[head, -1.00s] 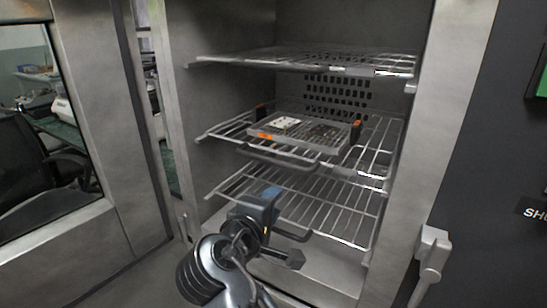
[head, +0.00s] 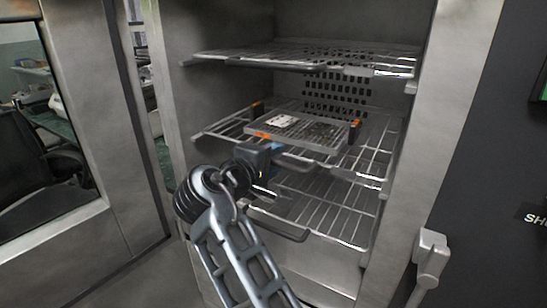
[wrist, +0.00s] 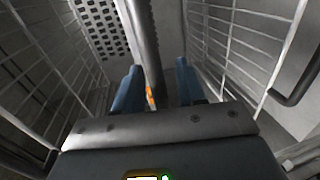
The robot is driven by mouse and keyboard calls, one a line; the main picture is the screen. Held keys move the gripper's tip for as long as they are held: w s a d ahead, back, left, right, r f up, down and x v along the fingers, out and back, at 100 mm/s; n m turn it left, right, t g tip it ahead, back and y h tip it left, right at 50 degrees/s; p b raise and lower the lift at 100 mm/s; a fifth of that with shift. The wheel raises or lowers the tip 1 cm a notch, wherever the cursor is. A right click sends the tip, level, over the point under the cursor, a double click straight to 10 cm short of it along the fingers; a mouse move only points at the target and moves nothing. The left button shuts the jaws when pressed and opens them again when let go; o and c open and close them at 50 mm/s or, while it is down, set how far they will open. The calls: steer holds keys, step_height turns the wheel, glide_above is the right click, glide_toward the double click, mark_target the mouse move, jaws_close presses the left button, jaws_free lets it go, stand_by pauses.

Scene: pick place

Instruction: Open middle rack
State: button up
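The middle rack (head: 220,128) is a wire shelf inside the steel cabinet and bears a flat tray (head: 330,140) with orange marks. Its dark front handle (head: 300,163) sticks out toward me. My gripper (head: 274,148) is at the left part of this handle in the head view. In the wrist view, the blue fingers of my gripper (wrist: 158,78) are apart, with a dark bar, seemingly the handle (wrist: 146,45), running between them. A gap shows beside the bar, at least on the right. My wrist hides part of the rack's front left in the head view.
An upper rack (head: 300,58) and a lower rack (head: 330,215) with its own handle (head: 285,230) lie above and below. The cabinet door (head: 90,160) stands open at the left. A latch (head: 431,260) sticks out at the right.

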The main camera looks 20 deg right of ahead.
steer(key=shift+w+d, duration=0.1)
steer(key=shift+c, duration=0.3)
steer(key=shift+f, duration=0.1)
steer(key=c, duration=0.6)
steer(key=shift+f, duration=0.1)
jaws_close()
